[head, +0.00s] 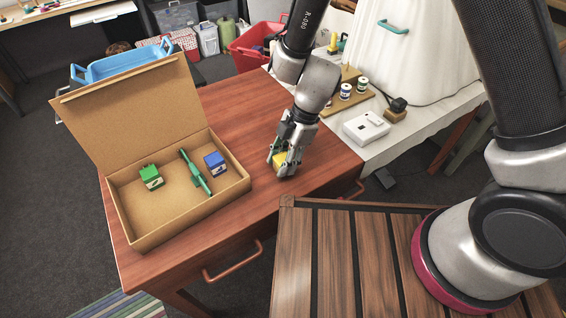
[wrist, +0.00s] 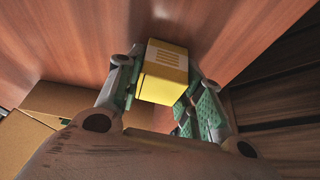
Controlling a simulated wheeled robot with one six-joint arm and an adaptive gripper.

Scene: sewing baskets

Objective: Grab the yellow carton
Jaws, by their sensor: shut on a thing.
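The yellow carton (head: 281,160) is at the red-brown wooden table's right part, mostly hidden behind my gripper (head: 287,165) in the head view. In the wrist view the yellow carton (wrist: 165,75) sits between the green-padded fingers of my gripper (wrist: 168,98), with a pale label on one face. My gripper is shut on it. The left finger pad touches the carton's side; the contact on the right side is less clear. I cannot tell whether the carton rests on the table or is slightly lifted.
An open cardboard box (head: 186,210) stands at the table's left, holding a green carton (head: 151,177), a blue carton (head: 215,164) and a green tool (head: 195,172). A white device (head: 366,128) and a spool board (head: 350,98) are on the white-covered table behind. The wooden table (head: 262,120) is bare around my gripper.

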